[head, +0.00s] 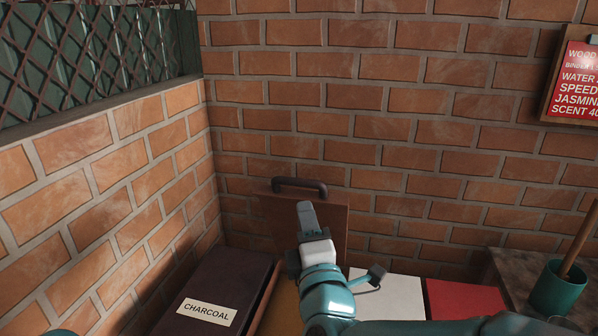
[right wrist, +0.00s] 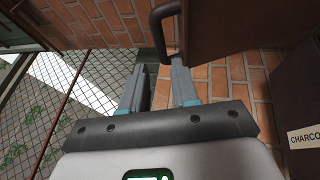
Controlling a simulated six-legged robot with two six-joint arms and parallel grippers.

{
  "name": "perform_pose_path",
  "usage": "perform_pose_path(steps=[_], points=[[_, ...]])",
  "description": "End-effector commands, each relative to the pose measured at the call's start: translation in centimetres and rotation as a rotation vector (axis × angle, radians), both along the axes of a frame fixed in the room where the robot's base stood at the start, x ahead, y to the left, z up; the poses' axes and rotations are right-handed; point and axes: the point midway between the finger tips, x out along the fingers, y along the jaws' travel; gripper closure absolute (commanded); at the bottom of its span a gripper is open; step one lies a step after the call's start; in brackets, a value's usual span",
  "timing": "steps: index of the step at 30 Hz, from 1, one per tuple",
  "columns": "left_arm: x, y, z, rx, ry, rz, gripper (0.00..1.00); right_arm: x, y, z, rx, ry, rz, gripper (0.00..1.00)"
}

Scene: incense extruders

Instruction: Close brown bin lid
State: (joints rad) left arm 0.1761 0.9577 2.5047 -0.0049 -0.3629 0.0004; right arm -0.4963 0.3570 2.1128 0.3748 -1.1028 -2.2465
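The brown lid (head: 334,222) stands raised, nearly upright, close to the back brick wall. Its dark handle (head: 300,184) is at its top edge. The lid (right wrist: 222,25) and handle (right wrist: 160,22) also show in the right wrist view. Below the lid, a strip of ochre (head: 282,308) shows between the neighbouring bins, mostly hidden by my right arm. My right gripper (head: 305,207) is in front of the lid, just below the handle. In the right wrist view its fingers (right wrist: 160,68) are apart with nothing between them, and the handle is just beyond the tips. Whether they touch is unclear. My left gripper is out of view.
A dark lid labelled CHARCOAL (head: 215,290) lies shut on the left. A white lid (head: 390,292) and a red lid (head: 462,298) lie flat to the right. A teal cup (head: 556,290) with a stick stands at far right. Brick walls enclose the corner.

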Motion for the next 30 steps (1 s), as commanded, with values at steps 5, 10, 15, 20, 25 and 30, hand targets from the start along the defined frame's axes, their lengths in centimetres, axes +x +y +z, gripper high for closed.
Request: perform_pose_path(steps=[5,10,15,20,25,30], points=[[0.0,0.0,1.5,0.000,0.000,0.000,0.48,4.3,0.1,1.2,0.001,0.001,-0.004,0.71],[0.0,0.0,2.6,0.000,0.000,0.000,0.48,7.9,0.3,2.1,0.002,0.000,-0.005,0.71],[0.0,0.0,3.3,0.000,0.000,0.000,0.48,10.4,0.5,2.5,0.002,0.002,-0.004,0.71],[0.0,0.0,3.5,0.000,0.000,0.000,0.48,11.5,0.6,2.6,0.002,0.001,-0.004,0.71],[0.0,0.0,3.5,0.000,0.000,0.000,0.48,11.7,0.6,2.6,0.002,0.000,-0.004,0.71],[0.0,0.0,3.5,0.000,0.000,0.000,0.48,11.7,0.6,2.6,0.002,0.001,-0.004,0.84]])
